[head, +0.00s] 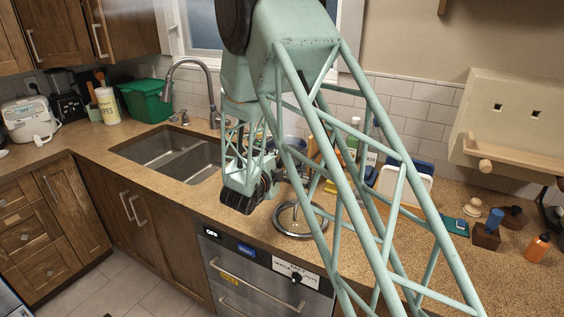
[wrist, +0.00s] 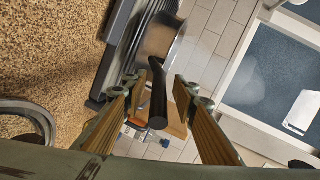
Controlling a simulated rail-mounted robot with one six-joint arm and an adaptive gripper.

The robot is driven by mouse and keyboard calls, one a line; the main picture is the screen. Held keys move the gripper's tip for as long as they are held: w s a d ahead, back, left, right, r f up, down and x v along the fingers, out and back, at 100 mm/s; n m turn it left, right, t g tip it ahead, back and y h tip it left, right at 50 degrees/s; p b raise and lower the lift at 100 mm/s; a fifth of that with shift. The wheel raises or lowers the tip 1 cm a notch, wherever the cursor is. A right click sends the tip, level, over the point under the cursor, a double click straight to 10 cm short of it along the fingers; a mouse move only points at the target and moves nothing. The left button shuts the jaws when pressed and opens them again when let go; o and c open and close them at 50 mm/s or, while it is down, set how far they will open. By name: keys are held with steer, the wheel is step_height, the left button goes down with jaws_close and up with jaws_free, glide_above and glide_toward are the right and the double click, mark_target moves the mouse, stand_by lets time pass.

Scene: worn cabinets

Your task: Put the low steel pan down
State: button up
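In the wrist view, a shiny steel pan (wrist: 165,38) is tipped on its side, with a dark handle (wrist: 158,95) pointing toward me. My gripper (wrist: 159,84) has its two wood-coloured fingers apart, one on each side of the handle. Clear gaps show between the handle and both fingers. In the head view, my gripper (head: 240,203) hangs over the counter near the sink's right end. A dark bluish steel pan shape (head: 294,144) shows behind my arm, partly hidden. I cannot tell for sure whether it is the same pan.
The double sink (head: 165,152) and faucet (head: 190,68) are at left. Bottles, a white tray (head: 402,185) and small items crowd the back. The front right counter looks clear.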

steer(key=v, duration=1.2)
steer(key=shift+p, duration=0.35)
steer(key=shift+a+r, duration=0.1)
steer(key=shift+a, duration=0.05)
